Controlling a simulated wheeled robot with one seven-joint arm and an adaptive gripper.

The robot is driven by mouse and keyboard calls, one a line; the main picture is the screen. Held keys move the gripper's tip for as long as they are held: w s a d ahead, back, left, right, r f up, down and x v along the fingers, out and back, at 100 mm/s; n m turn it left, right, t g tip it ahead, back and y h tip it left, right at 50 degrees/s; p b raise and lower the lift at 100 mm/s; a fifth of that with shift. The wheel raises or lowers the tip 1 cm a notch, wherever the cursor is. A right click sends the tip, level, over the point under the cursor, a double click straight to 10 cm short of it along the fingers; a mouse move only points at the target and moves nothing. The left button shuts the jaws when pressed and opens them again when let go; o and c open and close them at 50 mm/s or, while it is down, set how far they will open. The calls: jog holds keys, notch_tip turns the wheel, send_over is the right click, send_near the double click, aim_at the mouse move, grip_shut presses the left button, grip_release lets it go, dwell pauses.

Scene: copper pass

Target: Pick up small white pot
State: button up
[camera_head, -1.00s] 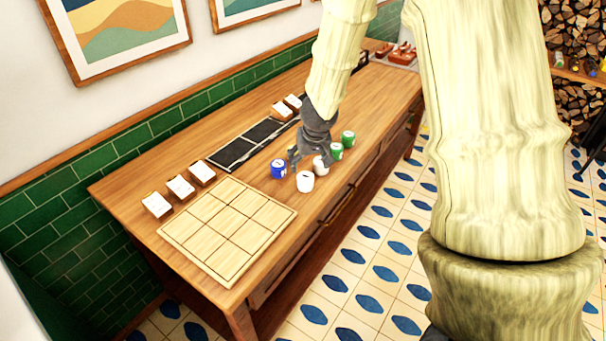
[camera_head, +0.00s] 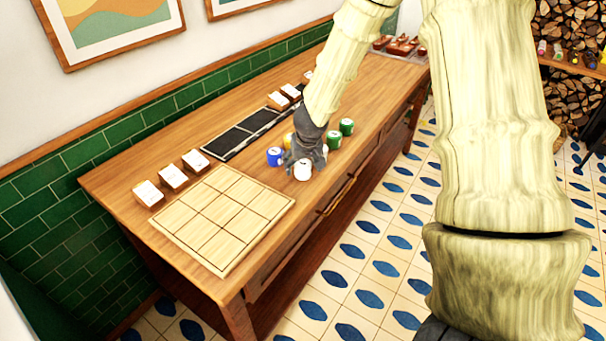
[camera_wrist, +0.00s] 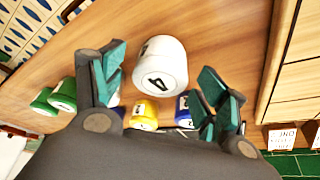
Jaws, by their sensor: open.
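The small white pot (camera_head: 302,169) stands upright on the wooden table, below the end of my arm in the head view. In the wrist view the white pot (camera_wrist: 161,67) bears a dark "4" and sits between and just beyond my fingers. My gripper (camera_wrist: 168,85) is open, with teal-padded fingers on either side of the pot and no clear contact. In the head view my gripper (camera_head: 304,160) is right over the pot and hides part of it.
A blue pot (camera_head: 274,157), a yellow pot (camera_wrist: 144,113) and green pots (camera_head: 346,127) stand close by. A gridded wooden board (camera_head: 222,217) lies left of them. White-topped blocks (camera_head: 172,177) and a black strip (camera_head: 238,138) are behind. The table's front edge is near.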

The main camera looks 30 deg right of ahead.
jog(key=shift+w+d+f, duration=0.15)
jog(key=shift+w+f, duration=0.1)
jog(key=shift+f, duration=0.25)
jog(key=shift+r, duration=0.1)
jog(key=shift+s, duration=0.1)
jog(key=c, duration=1.2)
